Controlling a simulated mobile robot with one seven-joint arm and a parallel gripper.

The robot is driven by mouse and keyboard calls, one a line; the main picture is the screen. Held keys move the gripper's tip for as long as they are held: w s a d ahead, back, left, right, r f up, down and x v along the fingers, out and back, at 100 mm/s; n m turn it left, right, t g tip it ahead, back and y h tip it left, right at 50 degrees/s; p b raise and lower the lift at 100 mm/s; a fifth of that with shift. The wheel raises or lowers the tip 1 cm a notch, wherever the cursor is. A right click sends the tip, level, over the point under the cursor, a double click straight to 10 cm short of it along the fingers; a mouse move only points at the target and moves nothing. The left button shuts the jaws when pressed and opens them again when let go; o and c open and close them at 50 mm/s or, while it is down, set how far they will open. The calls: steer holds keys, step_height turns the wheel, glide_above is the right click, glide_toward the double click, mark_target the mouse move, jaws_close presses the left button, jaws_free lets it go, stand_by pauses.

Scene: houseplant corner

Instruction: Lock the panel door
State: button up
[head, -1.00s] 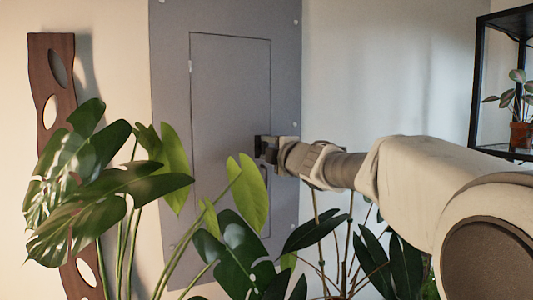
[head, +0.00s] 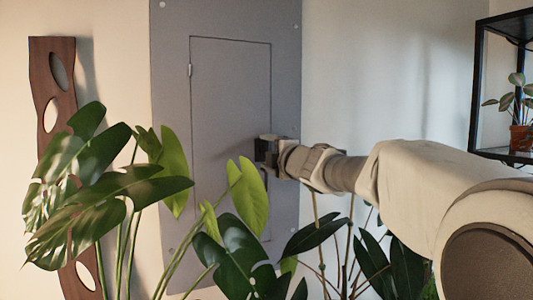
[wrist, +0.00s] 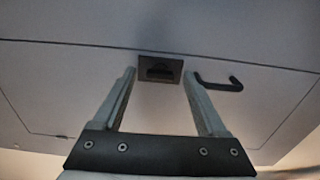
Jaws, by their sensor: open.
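The grey panel door (head: 228,105) sits in a larger grey panel frame (head: 285,70) on the wall and looks closed, with a thin seam around it. In the wrist view the door (wrist: 115,105) has a dark square recessed latch (wrist: 160,69) near its edge. A dark bar handle (wrist: 218,84) is beside the latch, just outside the right finger. My gripper (wrist: 158,78) is open and empty, its fingertips on either side of the latch. Contact cannot be told. In the head view my gripper (head: 266,151) is at the door's right edge and hides the latch.
A large monstera (head: 105,185) stands in front on the left and covers the panel's lower part. More leafy plants (head: 375,250) are under my arm. A black shelf (head: 477,90) with a small potted plant (head: 520,137) is at right. A wooden wall piece (head: 50,100) hangs at left.

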steer(key=shift+s, duration=0.1)
steer(key=p+v, duration=0.1)
steer(key=v, duration=1.6)
steer(key=shift+s+d, duration=0.1)
steer(key=s+d+f+m+g+h+p, duration=0.1)
steer(key=s+d+f+m+h+p, duration=0.15)
steer(key=d+m+h, duration=0.35)
steer(key=s+d+f+m+g+h+p, duration=0.2)
steer(key=s+d+f+m+h, duration=0.15)
steer(key=m, duration=0.45)
steer(key=s+a+f+m+g+y+p, duration=0.1)
steer(key=s+f+m+g, duration=0.3)
steer(key=s, duration=0.4)
steer(key=s+a+f+m+g+y+p, duration=0.1)
steer(key=s+a+f+m+g+p, duration=0.1)
steer(key=s+f+m+g, duration=0.2)
steer(key=s+f, duration=0.3)
steer(key=s, duration=0.2)
steer(key=shift+s+a+f+m, duration=0.3)
steer(key=shift+f+m, duration=0.05)
steer(key=shift+m, duration=0.05)
